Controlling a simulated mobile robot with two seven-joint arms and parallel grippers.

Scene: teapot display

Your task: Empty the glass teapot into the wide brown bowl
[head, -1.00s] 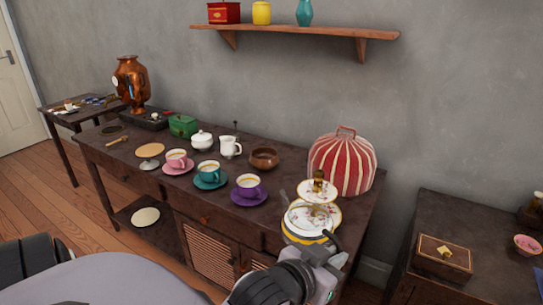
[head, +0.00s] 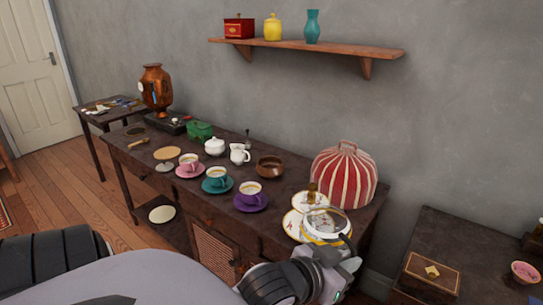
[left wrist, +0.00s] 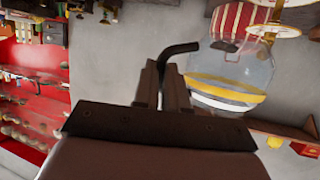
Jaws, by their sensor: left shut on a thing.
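The glass teapot (head: 327,226) has a yellow and white band and a dark handle. I cannot tell what liquid is inside the teapot. My right gripper is not in view.
A purple cup and saucer (head: 251,198), a teal cup (head: 217,178) and a pink cup (head: 190,165) stand left. A white jug (head: 239,153) is beside the bowl. A wooden box (head: 430,275) is right.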

